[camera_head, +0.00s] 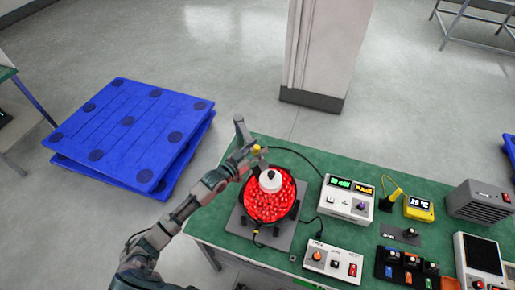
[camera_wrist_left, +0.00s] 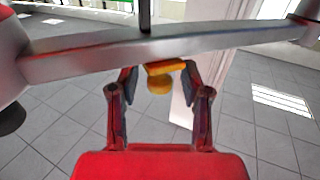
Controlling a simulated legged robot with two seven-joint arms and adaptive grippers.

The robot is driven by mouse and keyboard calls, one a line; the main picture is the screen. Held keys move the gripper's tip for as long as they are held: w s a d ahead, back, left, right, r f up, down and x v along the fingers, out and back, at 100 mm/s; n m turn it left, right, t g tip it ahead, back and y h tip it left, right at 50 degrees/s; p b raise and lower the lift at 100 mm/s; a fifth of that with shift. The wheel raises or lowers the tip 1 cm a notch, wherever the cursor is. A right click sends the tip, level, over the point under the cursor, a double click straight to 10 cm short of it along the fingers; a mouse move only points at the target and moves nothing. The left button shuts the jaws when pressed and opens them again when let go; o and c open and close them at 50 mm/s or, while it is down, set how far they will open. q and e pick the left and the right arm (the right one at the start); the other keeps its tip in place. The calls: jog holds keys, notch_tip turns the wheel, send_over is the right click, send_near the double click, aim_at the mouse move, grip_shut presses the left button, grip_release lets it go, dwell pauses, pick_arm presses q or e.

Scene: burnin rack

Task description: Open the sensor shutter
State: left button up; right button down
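A round device (camera_head: 266,222) with a tray of glowing red beads stands at the table's left end, a white cap with a dark top at its centre. A yellow knob (camera_head: 257,149) shows at its back edge; I take it for the shutter's handle. My left gripper (camera_head: 250,156) is at this knob. In the left wrist view, the gripper (camera_wrist_left: 160,76) has its fingers apart, with the yellow knob (camera_wrist_left: 159,84) between the tips. The right fingertip is close to the knob; contact is unclear. A grey metal bar crosses above. The shutter itself is not clearly visible. My right gripper is not in view.
The green table (camera_head: 297,166) also holds a white meter with a lit display (camera_head: 346,198), a switch box (camera_head: 333,262), a yellow meter (camera_head: 419,208) and a grey vented box (camera_head: 482,203). Cables run near the device. Blue pallets (camera_head: 120,130) lie on the floor at left.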

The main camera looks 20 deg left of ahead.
pick_arm(q)
jog(key=shift+s+a, duration=0.15)
jog(key=v, duration=1.1)
jog(key=shift+s+a, duration=0.2)
jog(key=shift+s, duration=0.05)
